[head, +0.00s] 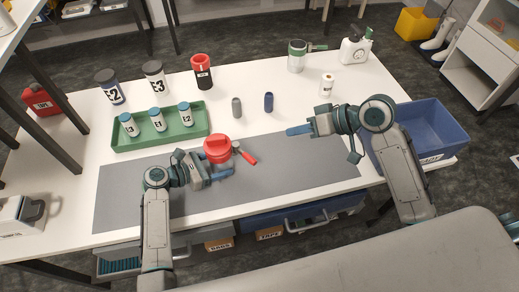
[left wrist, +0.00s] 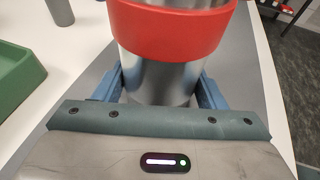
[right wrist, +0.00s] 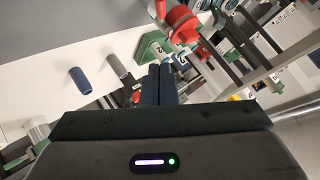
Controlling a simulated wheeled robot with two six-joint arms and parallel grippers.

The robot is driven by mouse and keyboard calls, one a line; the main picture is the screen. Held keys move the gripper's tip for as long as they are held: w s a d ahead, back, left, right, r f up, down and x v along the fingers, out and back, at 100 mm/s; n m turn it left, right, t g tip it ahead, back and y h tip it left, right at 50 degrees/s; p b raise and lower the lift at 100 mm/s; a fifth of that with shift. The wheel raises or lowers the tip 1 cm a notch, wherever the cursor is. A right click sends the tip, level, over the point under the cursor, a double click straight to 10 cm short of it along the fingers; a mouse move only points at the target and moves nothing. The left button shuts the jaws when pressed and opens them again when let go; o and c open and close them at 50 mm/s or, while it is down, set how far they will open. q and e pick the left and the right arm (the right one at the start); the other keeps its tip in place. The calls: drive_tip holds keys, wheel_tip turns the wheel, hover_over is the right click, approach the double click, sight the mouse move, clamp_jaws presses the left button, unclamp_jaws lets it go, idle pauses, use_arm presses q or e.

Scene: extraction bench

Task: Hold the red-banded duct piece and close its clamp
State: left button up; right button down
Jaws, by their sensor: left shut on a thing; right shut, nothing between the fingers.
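The duct piece (head: 217,150) with its red band stands on the grey mat in the head view. The left wrist view shows its metal body (left wrist: 160,78) and red band (left wrist: 172,28) up close. My left gripper (left wrist: 160,92) is shut on the metal body below the band, one blue finger on each side. The clamp's red lever (head: 247,157) sticks out to the right of the duct piece, angled away from it. My right gripper (head: 292,131) is shut and empty, above the mat to the right of the lever; its closed fingers (right wrist: 163,84) show in the right wrist view.
A green tray (head: 160,146) with several labelled bottles stands left of the duct piece. A grey cylinder (head: 237,107) and a blue cylinder (head: 268,102) stand behind the mat. A blue bin (head: 425,130) is at the right. The mat's right part is clear.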

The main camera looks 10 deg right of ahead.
approach(246, 156)
drive_tip(key=w+a+f, duration=0.2)
drive_tip(key=w+a, duration=0.1)
drive_tip(key=w, duration=0.1)
drive_tip(key=shift+s+a+f, duration=0.2)
drive_tip(key=shift+s+f, duration=0.2)
drive_tip(key=shift+f, duration=0.3)
drive_tip(key=shift+s+a+m+t, duration=0.3)
drive_tip(key=shift+m, duration=0.2)
drive_tip(key=shift+s+a+h, duration=0.15)
drive_tip(key=shift+s+h, duration=0.05)
drive_tip(key=shift+h, duration=0.1)
drive_tip(key=shift+s+a+f, duration=0.1)
drive_tip(key=shift+s+a, duration=0.3)
drive_tip(key=shift+a, duration=0.4)
drive_tip(key=shift+s+a, duration=0.4)
drive_tip(key=shift+a, duration=0.45)
